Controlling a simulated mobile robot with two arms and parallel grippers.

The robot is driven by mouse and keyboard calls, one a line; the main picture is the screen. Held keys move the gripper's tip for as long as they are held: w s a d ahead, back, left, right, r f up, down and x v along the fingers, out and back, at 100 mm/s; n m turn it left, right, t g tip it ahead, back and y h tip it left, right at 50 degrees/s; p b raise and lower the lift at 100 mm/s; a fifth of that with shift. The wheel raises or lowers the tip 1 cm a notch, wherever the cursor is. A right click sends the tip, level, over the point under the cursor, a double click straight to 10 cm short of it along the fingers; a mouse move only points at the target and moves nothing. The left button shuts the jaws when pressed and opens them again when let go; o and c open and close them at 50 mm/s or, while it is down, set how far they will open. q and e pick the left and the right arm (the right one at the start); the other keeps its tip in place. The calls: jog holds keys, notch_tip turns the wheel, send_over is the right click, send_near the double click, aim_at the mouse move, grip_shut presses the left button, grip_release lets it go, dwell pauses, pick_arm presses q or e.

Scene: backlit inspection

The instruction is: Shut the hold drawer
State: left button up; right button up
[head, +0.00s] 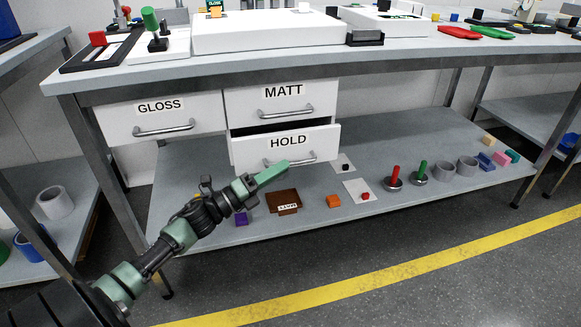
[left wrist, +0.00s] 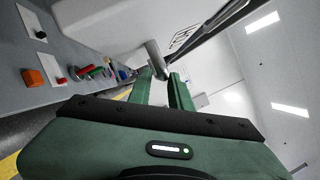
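The hold drawer (head: 250,150) is white with a HOLD label. It stands pulled out a little below the MATT drawer, with a dark gap above its front. Its grey bar handle (head: 310,157) is partly hidden behind my left gripper (head: 284,167), which is at the handle's left part. In the left wrist view the two green fingers of my left gripper (left wrist: 160,88) are apart, with the handle (left wrist: 156,60) at their tips. I cannot tell whether they touch it. My right gripper is in neither view.
The GLOSS drawer (head: 158,117) and MATT drawer (head: 281,98) look shut. The lower shelf (head: 330,215) holds a brown MATT tray (head: 284,200), an orange block (head: 333,201) and several small items. The worktop (head: 250,65) overhangs the drawers.

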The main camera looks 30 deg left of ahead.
pick_arm(q)
jog(key=shift+x, duration=1.6)
grip_shut()
